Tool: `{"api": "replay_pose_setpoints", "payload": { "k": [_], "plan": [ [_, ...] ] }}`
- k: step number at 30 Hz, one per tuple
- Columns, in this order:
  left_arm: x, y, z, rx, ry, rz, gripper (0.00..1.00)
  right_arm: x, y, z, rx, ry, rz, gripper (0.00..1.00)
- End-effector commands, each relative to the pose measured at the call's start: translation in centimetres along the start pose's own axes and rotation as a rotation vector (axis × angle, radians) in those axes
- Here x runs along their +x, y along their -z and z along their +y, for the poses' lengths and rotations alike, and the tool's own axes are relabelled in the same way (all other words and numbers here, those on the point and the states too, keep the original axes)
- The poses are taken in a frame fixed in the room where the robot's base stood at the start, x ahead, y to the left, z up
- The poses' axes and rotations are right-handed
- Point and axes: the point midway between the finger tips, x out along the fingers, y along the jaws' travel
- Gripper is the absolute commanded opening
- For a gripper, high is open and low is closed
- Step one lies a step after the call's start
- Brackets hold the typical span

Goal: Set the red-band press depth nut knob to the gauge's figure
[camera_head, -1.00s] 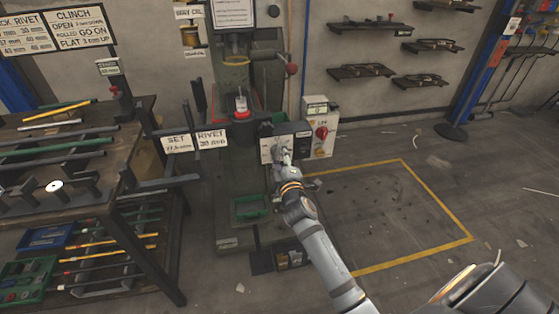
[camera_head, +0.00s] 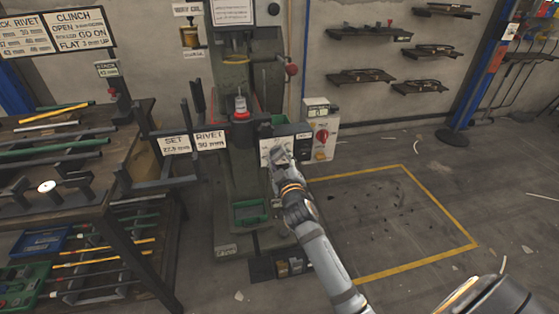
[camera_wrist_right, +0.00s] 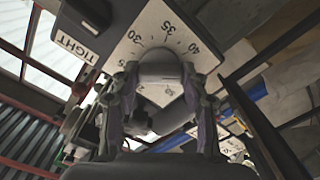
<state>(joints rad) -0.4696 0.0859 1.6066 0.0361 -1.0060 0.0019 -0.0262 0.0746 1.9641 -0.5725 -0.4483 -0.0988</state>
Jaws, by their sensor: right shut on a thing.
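The green press (camera_head: 237,75) with a red band (camera_head: 240,114) stands in the middle of the head view. A white dial plate (camera_head: 268,147) is on its front right side. My right gripper (camera_head: 280,155) is at this plate. In the right wrist view, the gripper (camera_wrist_right: 162,90) is shut on a grey round knob (camera_wrist_right: 160,68), with a finger on each side. Any pointer mark is hard to make out. My left gripper is not in view.
SET (camera_head: 175,145) and RIVET (camera_head: 210,140) signs hang left of the dial; their small figures are unclear. A control box (camera_head: 322,133) with a red knob stands right. A TIGHT label (camera_wrist_right: 76,47) sits beside the dial.

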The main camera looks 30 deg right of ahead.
Motion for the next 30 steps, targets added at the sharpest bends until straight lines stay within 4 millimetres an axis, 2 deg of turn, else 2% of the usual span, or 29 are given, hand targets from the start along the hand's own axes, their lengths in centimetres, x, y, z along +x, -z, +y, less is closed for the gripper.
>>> {"api": "replay_pose_setpoints", "payload": {
  "k": [11,12,17,26,30],
  "plan": [
    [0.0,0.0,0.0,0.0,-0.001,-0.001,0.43,0.0,-0.2,-0.1,0.004,0.003,-0.005,0.14],
    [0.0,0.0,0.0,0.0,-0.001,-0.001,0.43,0.0,-0.2,-0.1,0.004,0.003,-0.005,0.46],
    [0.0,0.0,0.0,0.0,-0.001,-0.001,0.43,0.0,-0.2,-0.1,0.004,0.002,-0.004,0.68],
    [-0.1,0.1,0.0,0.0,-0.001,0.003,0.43,-0.1,-0.1,-0.1,0.004,0.001,-0.002,0.68],
    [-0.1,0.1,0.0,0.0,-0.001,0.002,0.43,-1.6,-0.1,-0.1,0.004,0.003,-0.003,0.68]
  ]
}}
